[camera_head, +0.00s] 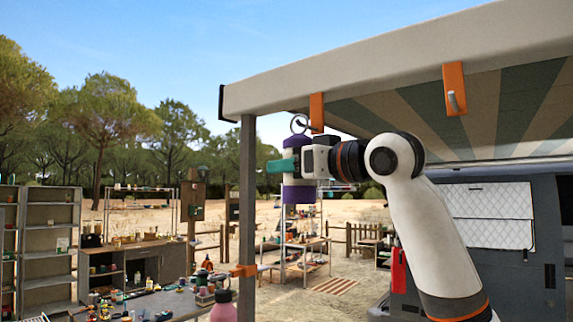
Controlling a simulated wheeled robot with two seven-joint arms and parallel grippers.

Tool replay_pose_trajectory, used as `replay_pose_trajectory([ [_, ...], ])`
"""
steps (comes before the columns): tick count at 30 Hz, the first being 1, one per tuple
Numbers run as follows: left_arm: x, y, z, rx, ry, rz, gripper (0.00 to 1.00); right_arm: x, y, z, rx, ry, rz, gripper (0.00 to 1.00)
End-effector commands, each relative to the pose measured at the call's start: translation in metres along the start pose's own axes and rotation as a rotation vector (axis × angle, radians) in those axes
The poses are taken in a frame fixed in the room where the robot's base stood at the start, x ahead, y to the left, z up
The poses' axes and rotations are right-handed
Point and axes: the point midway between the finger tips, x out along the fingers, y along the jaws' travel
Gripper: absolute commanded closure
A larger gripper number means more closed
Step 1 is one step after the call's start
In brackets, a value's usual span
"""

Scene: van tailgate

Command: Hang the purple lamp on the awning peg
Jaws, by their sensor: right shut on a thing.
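The purple lamp (298,195) is upright in the air, with a purple top, a paler middle and a purple base. A metal ring (299,123) stands up from its top. My right gripper (287,166), with teal fingers, is shut on the lamp's middle and covers part of it. The ring is just left of an orange plate (317,112) on the awning edge; I cannot tell whether they touch. No peg is clearly visible on that plate. A second orange plate (454,82) farther right carries a grey peg (453,101). My left gripper is out of view.
The awning (400,62) spans the upper right, held by a grey post (247,215) left of the lamp. A cluttered workbench (165,302) and shelves (50,240) stand lower left. The grey van (495,235) is at right. Open air lies left of the post.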

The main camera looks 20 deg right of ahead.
Motion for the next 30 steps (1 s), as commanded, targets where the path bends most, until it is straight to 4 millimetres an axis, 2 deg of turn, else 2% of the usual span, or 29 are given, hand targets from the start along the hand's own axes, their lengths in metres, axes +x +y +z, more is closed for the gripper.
replay_pose_trajectory([
  [12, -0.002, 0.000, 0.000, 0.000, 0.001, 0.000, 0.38, 0.003, -0.022, -0.007, 0.001, -0.002, 0.000, 0.79],
  [30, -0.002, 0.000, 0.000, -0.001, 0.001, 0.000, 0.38, 0.004, -0.025, -0.010, -0.001, -0.002, 0.000, 0.79],
])
